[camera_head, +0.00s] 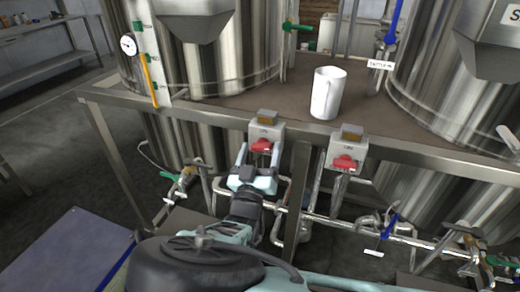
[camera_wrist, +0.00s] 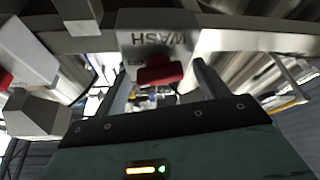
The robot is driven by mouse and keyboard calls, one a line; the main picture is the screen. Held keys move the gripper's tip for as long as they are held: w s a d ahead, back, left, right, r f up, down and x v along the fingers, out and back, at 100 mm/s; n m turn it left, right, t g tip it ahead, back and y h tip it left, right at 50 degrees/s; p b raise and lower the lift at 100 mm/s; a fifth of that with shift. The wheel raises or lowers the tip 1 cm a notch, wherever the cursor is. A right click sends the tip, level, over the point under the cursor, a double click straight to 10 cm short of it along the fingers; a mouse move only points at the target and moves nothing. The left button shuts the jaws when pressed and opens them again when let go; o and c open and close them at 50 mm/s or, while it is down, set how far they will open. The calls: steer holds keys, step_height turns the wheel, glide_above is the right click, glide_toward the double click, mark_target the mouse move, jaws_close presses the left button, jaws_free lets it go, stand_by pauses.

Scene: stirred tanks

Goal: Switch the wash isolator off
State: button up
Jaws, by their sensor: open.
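The wash isolator (camera_head: 266,131) is a grey box with a red handle (camera_head: 261,146) on the front rail of the bench. In the wrist view its box (camera_wrist: 158,42) reads WASH upside down, and the red handle (camera_wrist: 160,73) lies roughly crosswise. A small mark beside the handle is too blurred to read surely. My gripper (camera_head: 258,160) is open just below and in front of this isolator. In the wrist view its two fingers stand on either side of the red handle, with a gap to each side. I cannot tell how far the tips reach along the handle.
A second isolator (camera_head: 347,150) with a red handle sits to the right on the same rail. A white jug (camera_head: 327,92) stands on the bench top (camera_head: 290,95) between steel tanks (camera_head: 225,50). Pipes with valves (camera_head: 350,228) run below the rail.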

steer(key=shift+w, duration=0.1)
steer(key=c, duration=1)
steer(key=m+b, duration=0.2)
steer(key=b, duration=0.1)
steer(key=shift+f+h, duration=0.35)
steer(key=shift+h, duration=0.05)
steer(key=shift+m+g+h+b, duration=0.3)
steer(key=shift+m+h+b, duration=0.2)
steer(key=shift+m+b, duration=0.6)
steer(key=shift+r+m+b, duration=0.3)
steer(key=shift+b, duration=0.2)
steer(key=o, duration=1)
steer(key=shift+a, duration=0.1)
